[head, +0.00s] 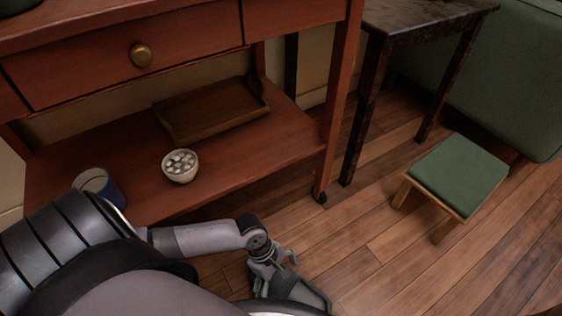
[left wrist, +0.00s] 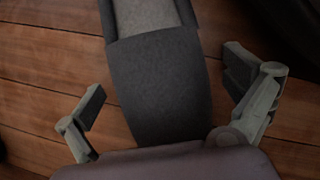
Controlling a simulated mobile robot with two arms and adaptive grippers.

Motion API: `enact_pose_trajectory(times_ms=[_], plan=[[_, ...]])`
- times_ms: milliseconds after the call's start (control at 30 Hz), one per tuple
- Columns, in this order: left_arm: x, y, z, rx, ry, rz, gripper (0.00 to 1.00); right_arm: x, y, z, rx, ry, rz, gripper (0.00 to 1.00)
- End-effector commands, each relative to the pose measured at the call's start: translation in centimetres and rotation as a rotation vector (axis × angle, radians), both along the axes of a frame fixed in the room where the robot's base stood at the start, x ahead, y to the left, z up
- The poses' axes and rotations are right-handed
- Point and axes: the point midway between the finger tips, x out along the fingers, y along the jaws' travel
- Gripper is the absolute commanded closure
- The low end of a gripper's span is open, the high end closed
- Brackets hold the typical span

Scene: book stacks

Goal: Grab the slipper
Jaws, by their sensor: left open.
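The slipper (left wrist: 158,80) is dark grey with a paler inside and lies on the wooden floor, filling the middle of the left wrist view. In the head view the slipper (head: 302,291) is at the bottom centre, partly hidden by my arm and gripper. My left gripper (head: 276,274) is over it, pointing down. In the left wrist view my left gripper (left wrist: 166,84) is open, with one finger on each side of the slipper. Gaps show between the fingers and the slipper's sides. My right gripper is not in view.
A reddish wooden desk (head: 120,70) stands at left. Its low shelf (head: 275,145) holds a wooden tray (head: 212,108), a bowl of pale pieces (head: 180,167) and a blue mug (head: 103,186). A dark table (head: 420,22), green-topped stool (head: 458,172) and green sofa (head: 500,75) are at right.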

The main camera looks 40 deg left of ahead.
Motion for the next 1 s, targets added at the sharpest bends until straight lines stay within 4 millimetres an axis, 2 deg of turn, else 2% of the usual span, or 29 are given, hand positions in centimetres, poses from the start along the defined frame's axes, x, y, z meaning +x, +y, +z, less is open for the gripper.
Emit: enact_pose_trajectory(times_ms=[67, 867, 1000], plan=[[0.01, -0.01, 0.05, 0.000, 0.000, 0.000, 0.00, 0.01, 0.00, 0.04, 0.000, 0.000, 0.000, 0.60], [0.05, 0.01, 0.03, 0.000, -0.002, 0.001, 0.53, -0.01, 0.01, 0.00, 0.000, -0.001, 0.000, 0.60], [0.09, 0.00, 0.04, -0.001, -0.002, 0.000, 0.54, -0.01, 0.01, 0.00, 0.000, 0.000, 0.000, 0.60]])
